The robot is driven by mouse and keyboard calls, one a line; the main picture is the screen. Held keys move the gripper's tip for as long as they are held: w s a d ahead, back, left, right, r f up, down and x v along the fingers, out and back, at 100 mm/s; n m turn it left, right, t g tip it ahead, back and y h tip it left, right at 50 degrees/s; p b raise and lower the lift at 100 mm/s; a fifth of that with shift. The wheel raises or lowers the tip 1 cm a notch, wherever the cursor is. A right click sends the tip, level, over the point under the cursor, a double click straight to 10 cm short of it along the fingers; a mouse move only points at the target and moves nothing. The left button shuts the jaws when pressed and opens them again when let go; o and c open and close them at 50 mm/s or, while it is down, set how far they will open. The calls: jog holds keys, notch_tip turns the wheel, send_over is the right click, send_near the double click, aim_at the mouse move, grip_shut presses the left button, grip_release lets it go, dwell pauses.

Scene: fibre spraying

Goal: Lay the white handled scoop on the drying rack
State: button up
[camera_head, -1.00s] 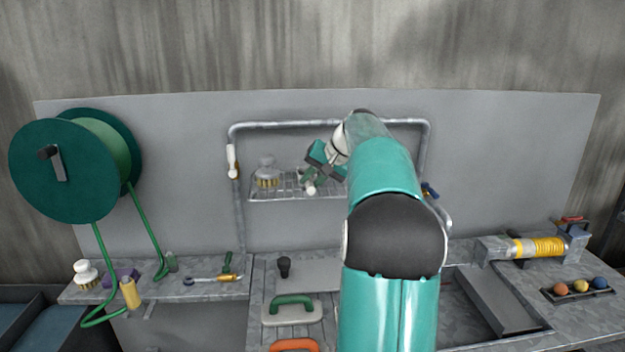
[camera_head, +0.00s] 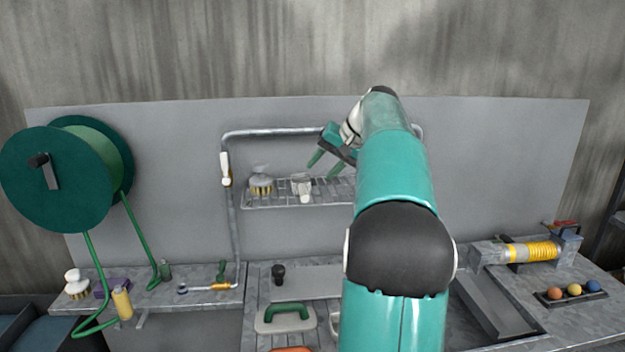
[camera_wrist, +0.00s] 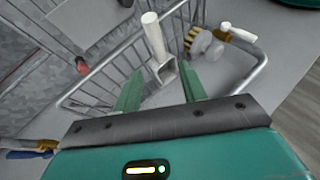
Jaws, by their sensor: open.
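The white handled scoop (camera_head: 302,187) lies on the wire drying rack (camera_head: 280,202), right of a round brush. The right part of the rack is hidden behind my arm in the head view.
A hose reel (camera_head: 50,178) is at far left.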

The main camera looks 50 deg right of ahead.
jog(key=v, duration=0.3)
jog(key=shift+r, duration=0.1)
jog(key=a+f+n+g, duration=0.1)
jog(key=a+f+n, duration=0.15)
jog(key=a, duration=1.15)
jog(key=a+f+n+g, duration=0.1)
jog(key=a+f+n, duration=0.15)
jog(key=a, duration=1.25)
jog(key=s+a+f+n+h, duration=0.1)
jog(key=s+a+f+n, duration=0.4)
jog(key=s+a+f, duration=1)
jog(key=shift+a, duration=0.5)
jog(key=shift+s+d, duration=0.1)
jog(key=shift+s, duration=0.1)
